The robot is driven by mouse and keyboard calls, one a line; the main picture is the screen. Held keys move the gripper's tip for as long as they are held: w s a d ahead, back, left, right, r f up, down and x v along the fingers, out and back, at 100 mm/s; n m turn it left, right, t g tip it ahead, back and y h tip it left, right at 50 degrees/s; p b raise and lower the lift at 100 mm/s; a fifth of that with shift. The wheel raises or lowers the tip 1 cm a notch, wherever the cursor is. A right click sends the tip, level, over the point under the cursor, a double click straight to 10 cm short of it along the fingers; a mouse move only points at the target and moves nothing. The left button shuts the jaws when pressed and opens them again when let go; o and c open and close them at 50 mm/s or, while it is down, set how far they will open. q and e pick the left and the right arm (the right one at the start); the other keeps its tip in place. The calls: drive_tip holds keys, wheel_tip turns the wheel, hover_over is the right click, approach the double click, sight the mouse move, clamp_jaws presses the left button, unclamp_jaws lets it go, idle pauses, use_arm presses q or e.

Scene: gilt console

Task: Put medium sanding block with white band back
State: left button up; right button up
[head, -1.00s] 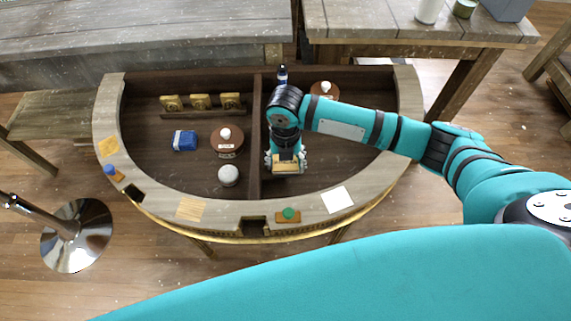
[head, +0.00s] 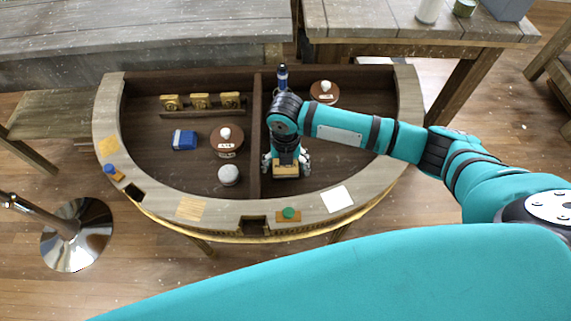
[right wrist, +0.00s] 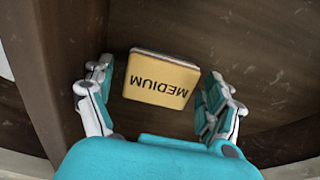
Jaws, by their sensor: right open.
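A yellow block lettered MEDIUM (right wrist: 160,79) lies on the dark floor of the console's right compartment. A thin pale edge shows along its far side in the right wrist view. It also shows in the head view (head: 285,171), just right of the divider. My right gripper (head: 287,165) is open, pointing down over the block. In the right wrist view its two fingers (right wrist: 158,103) stand either side of the block, with visible gaps. My left gripper is not in view.
A divider (head: 256,135) stands close left of the gripper. The left compartment holds a blue box (head: 184,140), a brown round container (head: 227,141) and a whitish round object (head: 229,175). A dark blue bottle (head: 282,76) and another brown container (head: 325,92) stand behind the arm.

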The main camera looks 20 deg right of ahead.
wheel_tip(320, 180, up, 12)
drive_tip(key=shift+r, duration=0.15)
idle(0.3)
idle(0.9)
